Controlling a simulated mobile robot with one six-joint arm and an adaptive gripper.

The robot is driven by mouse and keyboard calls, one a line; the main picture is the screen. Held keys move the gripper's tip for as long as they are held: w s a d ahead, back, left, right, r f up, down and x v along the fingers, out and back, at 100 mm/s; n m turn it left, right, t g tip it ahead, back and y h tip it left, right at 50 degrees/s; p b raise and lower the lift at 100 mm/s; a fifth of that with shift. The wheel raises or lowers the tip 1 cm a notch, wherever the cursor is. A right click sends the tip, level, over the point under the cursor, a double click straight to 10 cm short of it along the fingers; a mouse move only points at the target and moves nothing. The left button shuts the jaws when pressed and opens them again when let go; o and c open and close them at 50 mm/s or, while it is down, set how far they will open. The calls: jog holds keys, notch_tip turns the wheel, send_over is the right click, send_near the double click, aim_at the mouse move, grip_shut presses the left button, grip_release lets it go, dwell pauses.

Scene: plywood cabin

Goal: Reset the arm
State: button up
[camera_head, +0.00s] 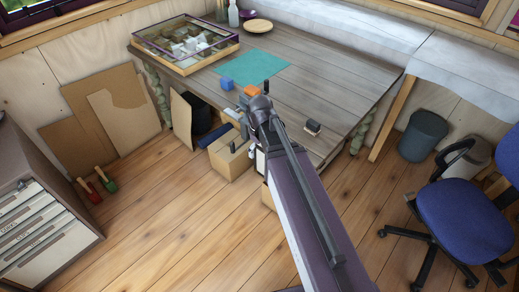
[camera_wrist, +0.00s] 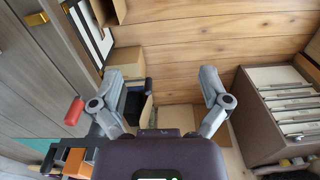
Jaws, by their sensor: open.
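My gripper (camera_wrist: 161,82) shows in the wrist view with its two grey fingers spread wide apart. It is open and nothing is between the fingertips. In the head view my arm reaches from the bottom up to the front edge of the grey plank table (camera_head: 335,75). There its wrist hides part of the table front, and the fingers are hard to make out.
A cardboard box (camera_head: 229,160) stands below. A drawer cabinet (camera_head: 42,222) is left, a blue chair (camera_head: 465,220) right.

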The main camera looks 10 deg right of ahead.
dwell(0.4)
jog(key=s+d+m, duration=0.3)
jog(key=s+m, duration=0.3)
jog(key=shift+s, duration=0.2)
